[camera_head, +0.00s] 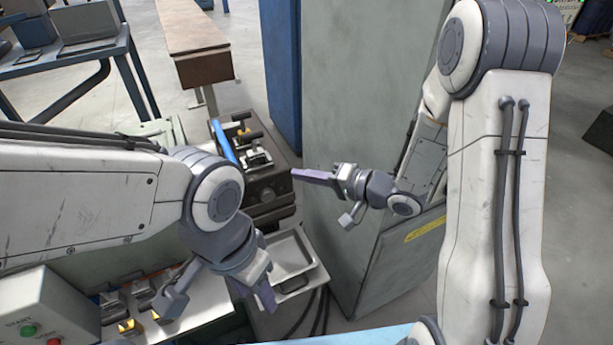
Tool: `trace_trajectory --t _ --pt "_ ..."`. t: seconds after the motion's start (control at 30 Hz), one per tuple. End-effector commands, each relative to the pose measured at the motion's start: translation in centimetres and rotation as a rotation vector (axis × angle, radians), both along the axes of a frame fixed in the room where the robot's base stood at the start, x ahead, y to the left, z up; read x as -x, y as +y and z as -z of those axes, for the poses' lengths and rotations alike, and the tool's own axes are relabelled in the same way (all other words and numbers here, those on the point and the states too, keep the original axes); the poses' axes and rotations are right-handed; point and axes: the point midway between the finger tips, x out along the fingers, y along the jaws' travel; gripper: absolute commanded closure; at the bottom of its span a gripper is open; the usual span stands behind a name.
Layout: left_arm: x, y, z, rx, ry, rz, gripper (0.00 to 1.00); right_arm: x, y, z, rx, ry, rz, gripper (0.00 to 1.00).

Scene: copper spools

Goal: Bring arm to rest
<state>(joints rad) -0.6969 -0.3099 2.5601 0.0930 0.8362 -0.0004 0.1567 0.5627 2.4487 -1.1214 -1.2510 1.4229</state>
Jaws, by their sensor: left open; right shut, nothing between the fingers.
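My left arm (90,200) comes in from the left and bends down at its wrist. My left gripper (222,298) is the lower one, with its fingers spread wide and nothing seen between them. It hangs between a pale bench with small metal parts and a grey metal tray (312,273). My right arm (497,190) stands large at the right.
A dark machine (268,185) with a blue bar stands behind the grippers. A control box (42,312) with green and red buttons is at the lower left. A blue cabinet (281,60) and a brown bench (192,30) stand behind. Open floor shows at the far right.

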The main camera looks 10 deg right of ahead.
Motion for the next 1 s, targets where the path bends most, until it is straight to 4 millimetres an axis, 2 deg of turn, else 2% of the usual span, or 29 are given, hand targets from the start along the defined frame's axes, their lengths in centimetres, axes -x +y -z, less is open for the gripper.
trace_trajectory --t 0.17,0.67,0.77,0.9,1.0 --pt "0.0 0.0 0.1 0.000 0.000 0.000 0.50 0.5 -0.6 -0.3 -0.001 -0.001 0.000 1.00" --pt "0.0 0.0 0.0 0.000 0.000 0.000 0.50 0.4 -0.4 -0.2 0.023 -0.007 0.000 1.00" --pt "0.0 0.0 0.0 0.000 0.000 0.000 0.50 -0.1 0.0 0.1 0.134 -0.040 0.005 1.00" --pt "0.0 0.0 0.0 0.000 0.000 0.000 0.50 -0.6 0.3 0.5 0.444 -0.111 0.015 1.00" --pt "0.0 0.0 0.0 0.000 0.000 0.000 0.50 0.0 0.1 0.4 0.689 -0.136 0.004 1.00"
